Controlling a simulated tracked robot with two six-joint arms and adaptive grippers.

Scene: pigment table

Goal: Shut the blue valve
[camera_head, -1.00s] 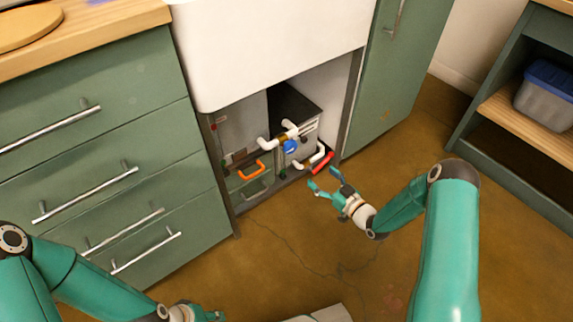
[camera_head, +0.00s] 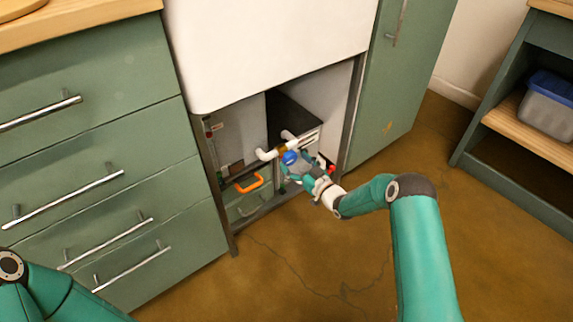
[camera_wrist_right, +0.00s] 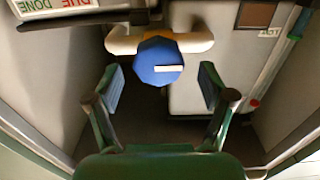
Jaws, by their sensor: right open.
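The blue valve (camera_head: 289,157) is a round blue knob on a white pipe (camera_head: 266,154) inside the open cabinet under the sink. In the right wrist view the blue valve (camera_wrist_right: 158,62) is a faceted knob with a white bar mark on its face. My right gripper (camera_head: 292,168) is at the cabinet opening, close to the knob. In the right wrist view the gripper (camera_wrist_right: 162,88) is open, one finger on each side and slightly below the knob, with nothing between the fingers. It does not visibly touch the knob. My left gripper is out of view.
An orange handle (camera_head: 249,184) is left of and below the valve. A red handle (camera_head: 331,169) is partly hidden behind my right gripper. Cabinet posts (camera_head: 351,115) border the opening. A label board (camera_wrist_right: 75,8) lies at the wrist view's upper left. The floor in front is clear.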

